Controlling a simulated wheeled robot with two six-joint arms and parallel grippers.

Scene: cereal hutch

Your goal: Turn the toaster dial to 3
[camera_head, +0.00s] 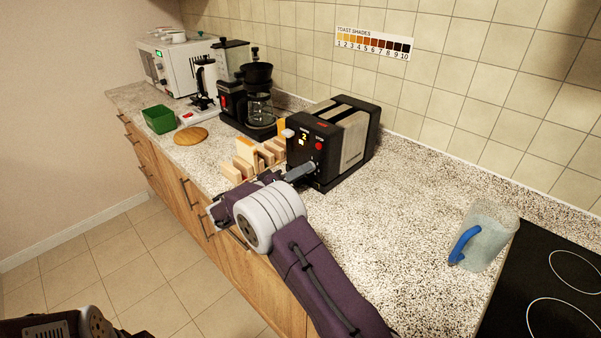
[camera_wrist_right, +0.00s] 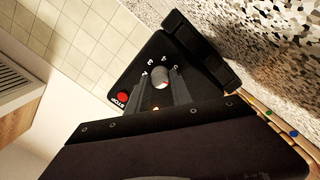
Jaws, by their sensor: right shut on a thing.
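The black and silver toaster (camera_head: 340,135) stands on the counter in the head view. Its front panel has a lit display that looks like a 2 and a red stop button (camera_head: 318,146). My right gripper (camera_head: 310,169) reaches the lower front of the toaster, and its arm hides the dial there. In the right wrist view, the round grey dial (camera_wrist_right: 160,76) sits between the two fingers of my right gripper (camera_wrist_right: 163,80), which is shut on it. Numbers ring the dial, and a small red mark shows on it.
A wooden rack with bread slices (camera_head: 245,158) stands left of the toaster, close to my right arm. A coffee maker (camera_head: 258,100) is behind it.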

